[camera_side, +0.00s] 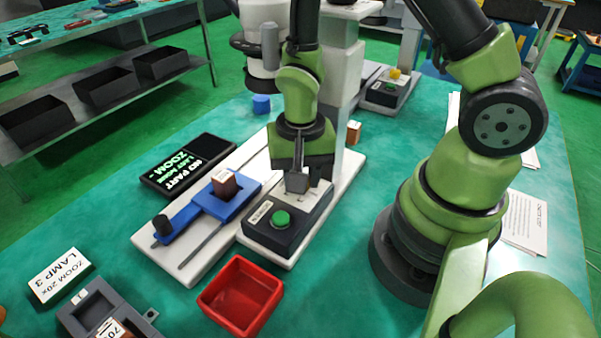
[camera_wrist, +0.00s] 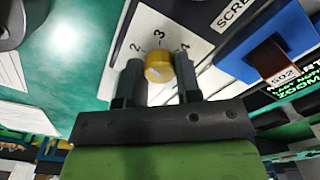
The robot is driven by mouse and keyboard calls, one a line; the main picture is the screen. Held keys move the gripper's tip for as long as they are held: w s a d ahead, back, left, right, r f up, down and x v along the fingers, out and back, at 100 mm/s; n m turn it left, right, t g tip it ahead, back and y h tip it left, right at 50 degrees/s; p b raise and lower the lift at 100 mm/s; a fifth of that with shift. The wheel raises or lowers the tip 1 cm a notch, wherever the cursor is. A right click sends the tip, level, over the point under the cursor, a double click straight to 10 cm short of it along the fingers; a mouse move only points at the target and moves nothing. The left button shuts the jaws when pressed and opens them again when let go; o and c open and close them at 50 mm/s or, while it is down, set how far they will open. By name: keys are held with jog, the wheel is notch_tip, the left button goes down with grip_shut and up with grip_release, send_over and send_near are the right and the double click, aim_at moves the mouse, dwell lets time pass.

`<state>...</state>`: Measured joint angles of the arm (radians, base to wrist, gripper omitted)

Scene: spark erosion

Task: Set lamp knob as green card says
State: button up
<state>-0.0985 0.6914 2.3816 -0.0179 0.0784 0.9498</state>
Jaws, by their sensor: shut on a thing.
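The card (camera_side: 60,274) at the lower left of the side view reads "ZOOM 20x LAMP 3"; its face looks white. The lamp knob (camera_wrist: 159,67) is a yellow round knob on a pale plate, with marks 2 and 3 and a partly hidden figure around it. My gripper (camera_wrist: 158,75) has one finger on each side of the knob and is shut on it. In the side view my gripper (camera_side: 297,181) points down at the pale top of the dark control box (camera_side: 267,236), hiding the knob. I cannot tell which mark the knob points to.
A green button (camera_side: 281,219) stands on the same box. A blue slide (camera_side: 206,205) with a brown block and a dark display (camera_side: 187,165) reading "NO PART" lie to the left. A red tray (camera_side: 241,294) is in front. Another box with a yellow knob (camera_side: 395,74) stands behind.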

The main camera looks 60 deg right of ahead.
jog(key=m, duration=0.3)
jog(key=shift+s+m, duration=0.1)
jog(key=shift+m, duration=2.2)
jog(key=o, duration=0.9)
notch_tip(320, 180, up, 10)
jog(key=shift+f, duration=0.1)
